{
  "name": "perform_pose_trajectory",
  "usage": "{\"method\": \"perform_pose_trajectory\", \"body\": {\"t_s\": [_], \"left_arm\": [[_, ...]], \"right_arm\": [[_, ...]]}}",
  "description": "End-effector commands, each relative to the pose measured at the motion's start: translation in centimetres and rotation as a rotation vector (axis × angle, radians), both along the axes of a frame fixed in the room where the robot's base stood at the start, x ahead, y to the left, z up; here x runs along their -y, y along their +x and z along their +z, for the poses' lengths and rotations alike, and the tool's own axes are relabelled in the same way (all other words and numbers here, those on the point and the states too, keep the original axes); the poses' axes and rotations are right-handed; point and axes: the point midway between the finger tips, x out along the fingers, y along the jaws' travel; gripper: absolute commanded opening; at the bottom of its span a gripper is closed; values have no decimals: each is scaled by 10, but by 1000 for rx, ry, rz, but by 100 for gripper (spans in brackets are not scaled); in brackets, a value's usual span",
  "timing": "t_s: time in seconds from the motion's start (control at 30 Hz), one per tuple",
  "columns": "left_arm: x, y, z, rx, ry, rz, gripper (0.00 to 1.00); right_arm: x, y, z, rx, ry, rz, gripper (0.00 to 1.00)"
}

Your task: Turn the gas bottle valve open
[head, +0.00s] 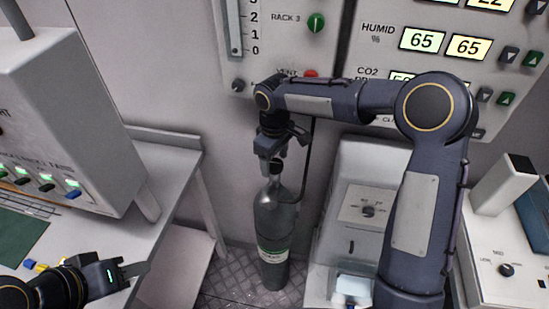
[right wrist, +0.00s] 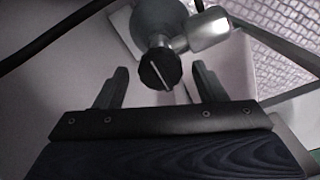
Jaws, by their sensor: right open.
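The grey-green gas bottle (head: 272,222), with a pale label band, stands upright on the floor by the back wall. Its valve has a round black knob (right wrist: 160,70) with a white line across it, and a metal outlet (right wrist: 208,30) beside it. My right gripper (head: 272,165) is above the bottle top and partly hides the valve in the head view. In the right wrist view its fingers are open, one on each side of the knob, with gaps on both sides. My left gripper (head: 128,268) is at the lower left, away from the bottle; its jaw opening is unclear.
A white bench (head: 165,165) with a grey control box (head: 70,120) stands at the left. A white machine with a dial (head: 368,210) stands close to the bottle's right. A wall panel (head: 290,50) with switches is behind my right arm. A dark hose (head: 308,160) runs beside the bottle.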

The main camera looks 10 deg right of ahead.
Motion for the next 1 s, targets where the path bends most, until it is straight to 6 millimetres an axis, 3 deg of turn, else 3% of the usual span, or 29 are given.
{"method": "perform_pose_trajectory", "body": {"t_s": [0.27,0.63,1.0], "left_arm": [[0,0,0,0,0,0,36],[0,0,0,0,0,0,36],[0,0,-3,0,0,0,36]], "right_arm": [[0,0,-3,0,0,-1,64],[0,0,-3,1,0,-1,20],[0,0,-3,3,-1,-73,20]]}}
